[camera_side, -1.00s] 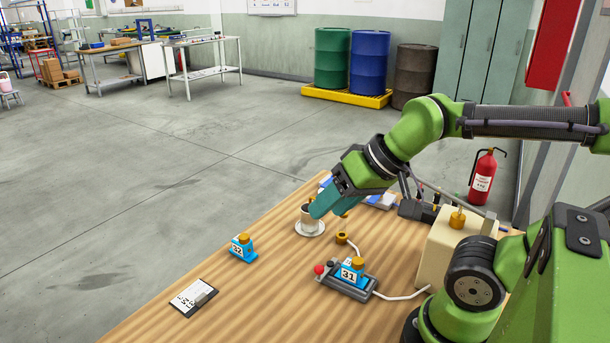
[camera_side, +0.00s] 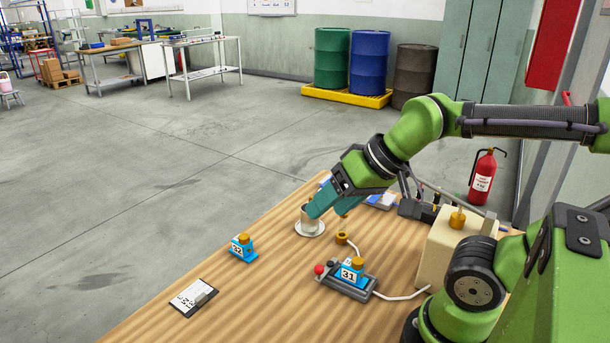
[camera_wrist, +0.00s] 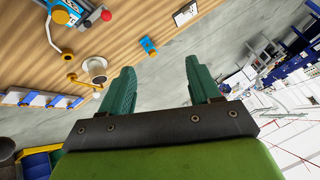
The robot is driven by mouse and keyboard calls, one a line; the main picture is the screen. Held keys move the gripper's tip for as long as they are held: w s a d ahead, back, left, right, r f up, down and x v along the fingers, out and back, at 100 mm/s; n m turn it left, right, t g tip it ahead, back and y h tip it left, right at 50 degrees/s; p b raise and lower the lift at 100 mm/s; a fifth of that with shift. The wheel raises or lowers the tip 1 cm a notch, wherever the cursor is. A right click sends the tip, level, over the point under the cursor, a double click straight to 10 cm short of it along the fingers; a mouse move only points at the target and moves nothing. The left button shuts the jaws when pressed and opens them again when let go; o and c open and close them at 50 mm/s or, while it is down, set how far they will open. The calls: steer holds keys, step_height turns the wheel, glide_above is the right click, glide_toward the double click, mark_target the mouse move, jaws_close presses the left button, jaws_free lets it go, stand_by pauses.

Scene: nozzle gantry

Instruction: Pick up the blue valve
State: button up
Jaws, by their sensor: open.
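A blue valve with an orange cap and a label that seems to read 32 (camera_side: 242,248) stands alone on the wooden table. It also shows in the wrist view (camera_wrist: 148,46), apart from my fingers. A second blue valve, labelled 31 (camera_side: 353,272), sits on a grey base with a red knob; it is near the top left of the wrist view (camera_wrist: 62,15). My gripper (camera_side: 313,212) is over the table by a white cup on a saucer, hiding part of the cup. In the wrist view my gripper (camera_wrist: 160,64) has its two teal fingers wide apart, with nothing between them.
The white cup stands on a saucer (camera_side: 310,231). A brass fitting on a pipe (camera_side: 342,238) is close by. A clipboard (camera_side: 193,297) lies at the table's front left. A cream block (camera_side: 450,255) stands at right. The table around valve 32 is clear.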

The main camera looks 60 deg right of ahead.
steer(key=n+g+h, duration=0.2)
steer(key=n+g, duration=0.2)
steer(key=g, duration=0.3)
glide_above(350, 263)
step_height(350, 263, down, 5)
steer(key=f, duration=1.1)
steer(key=shift+a, duration=0.25)
steer(key=shift+d+f, duration=0.15)
steer(key=shift+f, duration=1.3)
steer(key=shift+d+f, duration=0.1)
steer(key=shift+f, duration=1.3)
steer(key=c, duration=1.2)
steer(key=shift+r, duration=0.1)
